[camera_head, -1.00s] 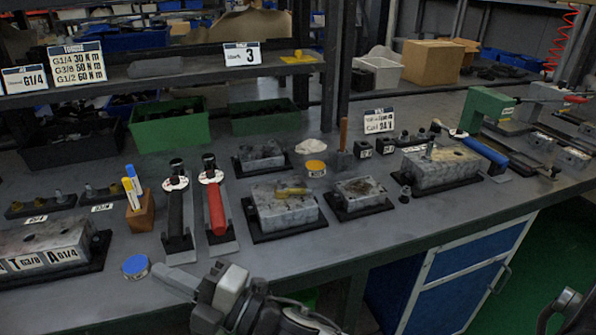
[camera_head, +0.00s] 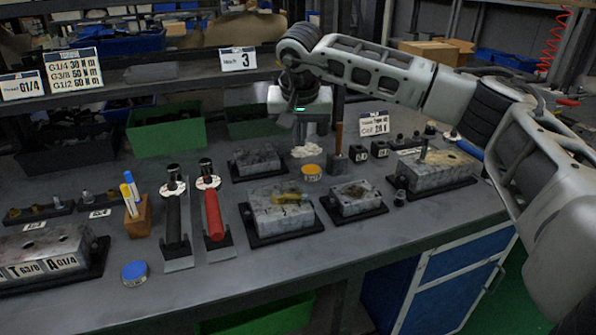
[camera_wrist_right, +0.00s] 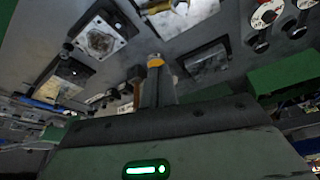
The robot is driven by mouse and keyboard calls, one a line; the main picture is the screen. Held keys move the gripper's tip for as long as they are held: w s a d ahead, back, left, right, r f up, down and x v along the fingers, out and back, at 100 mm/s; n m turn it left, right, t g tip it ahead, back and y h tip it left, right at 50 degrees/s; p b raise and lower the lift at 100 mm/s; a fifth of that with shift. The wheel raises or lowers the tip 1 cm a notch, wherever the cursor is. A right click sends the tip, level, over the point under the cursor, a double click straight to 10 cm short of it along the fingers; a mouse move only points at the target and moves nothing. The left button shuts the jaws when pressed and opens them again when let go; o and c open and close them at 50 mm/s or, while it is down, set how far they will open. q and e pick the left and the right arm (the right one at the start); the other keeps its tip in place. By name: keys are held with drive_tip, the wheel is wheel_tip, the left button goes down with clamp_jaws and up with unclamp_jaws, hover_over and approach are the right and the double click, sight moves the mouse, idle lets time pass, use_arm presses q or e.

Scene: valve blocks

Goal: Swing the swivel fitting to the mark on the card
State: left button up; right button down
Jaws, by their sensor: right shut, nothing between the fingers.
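The swivel fitting (camera_head: 288,197) is a small brass-yellow piece lying across the top of a worn grey block (camera_head: 270,222) on a black base plate. Its edge also shows at the top of the right wrist view (camera_wrist_right: 160,7). The card (camera_head: 237,61) on the shelf edge reads "Mark 3". Marks on the block are too small to read. My right gripper (camera_head: 301,138) points down behind and above the fitting's block, apart from it. In the right wrist view its fingers (camera_wrist_right: 155,85) are shut and empty. My left gripper is not in view.
Red-handled (camera_head: 213,215) and black-handled tools lie left. My right arm spans the right side.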

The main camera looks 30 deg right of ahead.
sight(291, 196)
drive_tip(key=x, duration=1)
drive_tip(key=shift+s+a+f+p, duration=0.25)
drive_tip(key=shift+s+a, duration=0.05)
drive_tip(key=shift+s, duration=0.2)
drive_tip(key=shift+s+a+f+p, duration=0.25)
drive_tip(key=shift+s+a, duration=0.05)
drive_tip(key=shift+s, duration=0.2)
drive_tip(key=shift+s+a+f, duration=0.35)
drive_tip(key=shift+s+f, duration=0.05)
drive_tip(key=shift+s, duration=0.1)
drive_tip(key=shift+a, duration=0.1)
